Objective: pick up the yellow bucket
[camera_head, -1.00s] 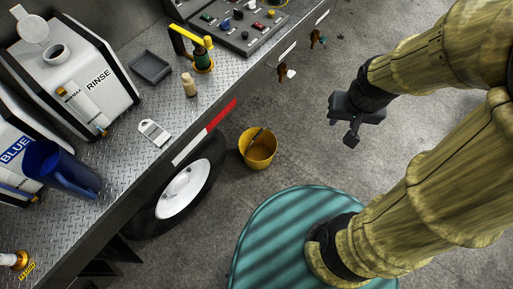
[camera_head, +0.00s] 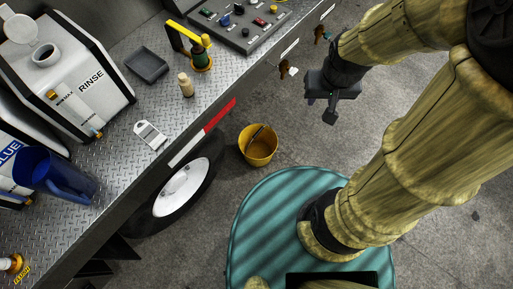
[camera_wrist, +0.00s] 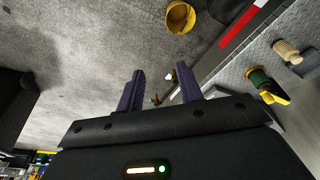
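The yellow bucket (camera_head: 258,146) stands on the grey floor beside the loader's wheel, with a dark handle across its mouth. It also shows at the top of the wrist view (camera_wrist: 181,17). My gripper (camera_head: 331,108) is in the air to the right of the bucket and above the floor, apart from it. In the wrist view my gripper (camera_wrist: 160,88) has its two fingers spread with nothing between them.
The loader's metal deck (camera_head: 120,165) runs along the left, with a rinse container (camera_head: 85,85), a blue jug (camera_head: 55,175) and a grey tray (camera_head: 147,64). The wheel (camera_head: 180,188) lies left of the bucket. Keys (camera_head: 287,69) hang from the deck's side.

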